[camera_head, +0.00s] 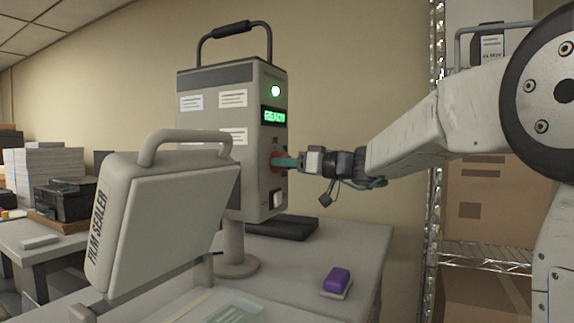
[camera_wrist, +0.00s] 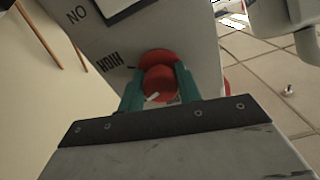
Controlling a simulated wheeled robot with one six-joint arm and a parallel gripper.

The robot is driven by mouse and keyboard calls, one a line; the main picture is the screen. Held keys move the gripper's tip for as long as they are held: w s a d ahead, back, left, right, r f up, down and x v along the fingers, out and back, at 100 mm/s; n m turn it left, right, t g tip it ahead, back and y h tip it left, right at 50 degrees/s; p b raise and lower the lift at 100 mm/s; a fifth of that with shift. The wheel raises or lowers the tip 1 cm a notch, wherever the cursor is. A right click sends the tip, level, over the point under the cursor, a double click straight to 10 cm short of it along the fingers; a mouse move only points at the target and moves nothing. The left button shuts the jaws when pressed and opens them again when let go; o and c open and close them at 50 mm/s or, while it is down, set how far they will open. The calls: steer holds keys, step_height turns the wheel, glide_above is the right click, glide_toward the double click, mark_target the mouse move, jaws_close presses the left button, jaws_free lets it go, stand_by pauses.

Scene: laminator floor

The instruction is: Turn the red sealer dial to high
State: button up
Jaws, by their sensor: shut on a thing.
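The red sealer dial (camera_head: 275,161) is on the front of the grey control box (camera_head: 205,121), below a green READY display (camera_head: 273,116). My gripper (camera_head: 289,162) reaches it from the right. In the wrist view, the two green fingers (camera_wrist: 160,88) are shut on the red dial (camera_wrist: 159,80), one on each side. A short white mark (camera_wrist: 152,97) shows on the dial's lower part. The label HIGH (camera_wrist: 109,63) appears turned over on the panel, to the dial's upper left. The mark does not appear to point at that label.
A raised grey lid (camera_head: 160,215) marked FILM SEALER stands in front of the box. A purple block (camera_head: 337,281) lies on the worktable (camera_head: 345,246). A wire shelf (camera_head: 485,257) with cartons stands at right. Paper stacks (camera_head: 45,175) and a black printer (camera_head: 62,201) are at left.

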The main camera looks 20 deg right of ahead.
steer(key=m, duration=0.5)
steer(key=shift+m, duration=2.4)
steer(key=o, duration=1)
steer(key=shift+s, duration=0.1)
steer(key=v, duration=0.7)
steer(key=shift+s+d, duration=0.3)
steer(key=shift+d, duration=0.05)
steer(key=shift+m, duration=0.3)
